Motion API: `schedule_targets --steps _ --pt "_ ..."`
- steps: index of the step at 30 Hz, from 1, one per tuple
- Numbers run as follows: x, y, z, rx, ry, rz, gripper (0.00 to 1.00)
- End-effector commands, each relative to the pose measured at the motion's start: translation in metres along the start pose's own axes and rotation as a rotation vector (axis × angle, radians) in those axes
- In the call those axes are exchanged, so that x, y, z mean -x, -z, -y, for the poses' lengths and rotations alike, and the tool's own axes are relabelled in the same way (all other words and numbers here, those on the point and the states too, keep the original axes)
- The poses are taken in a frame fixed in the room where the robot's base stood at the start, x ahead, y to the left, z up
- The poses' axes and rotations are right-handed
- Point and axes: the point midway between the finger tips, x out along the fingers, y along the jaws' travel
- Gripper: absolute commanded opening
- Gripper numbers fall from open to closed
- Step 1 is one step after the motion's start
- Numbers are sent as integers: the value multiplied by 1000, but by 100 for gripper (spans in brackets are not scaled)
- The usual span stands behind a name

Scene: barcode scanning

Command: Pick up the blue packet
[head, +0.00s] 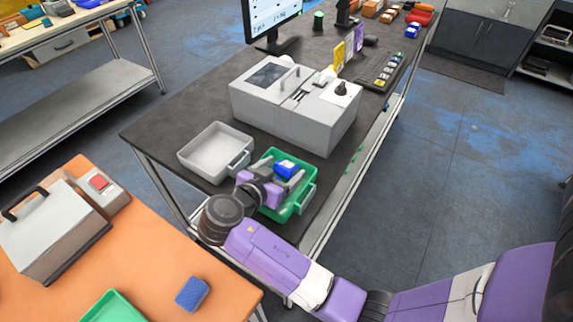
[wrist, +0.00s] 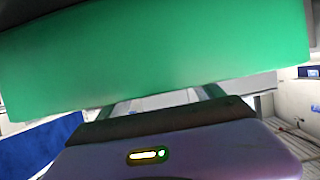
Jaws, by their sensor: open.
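A small blue packet (head: 286,168) with some white on it shows at the green tray (head: 308,200) on the dark table. My gripper (head: 283,179) is open, with its fingers at the tray beside the packet. I cannot tell whether the packet lies between the fingers or just beyond them. In the wrist view a broad green surface (wrist: 160,60) fills the upper part and hides the fingertips. The packet cannot be made out there.
A white tray (head: 214,150) stands left of the green one. A grey boxy machine (head: 296,108) is behind both. An orange table (head: 140,245) in front holds a blue sponge-like block (head: 192,293), a metal box (head: 48,228) and another green tray (head: 114,308).

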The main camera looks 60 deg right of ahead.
Motion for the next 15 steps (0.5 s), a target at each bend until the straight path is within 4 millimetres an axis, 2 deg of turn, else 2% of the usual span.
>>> schedule_targets --steps 4,11,15 --pt "-13 0 0 1 0 0 76" --pt "-15 -1 0 0 2 0 76" --pt "-15 -1 0 0 2 0 53"
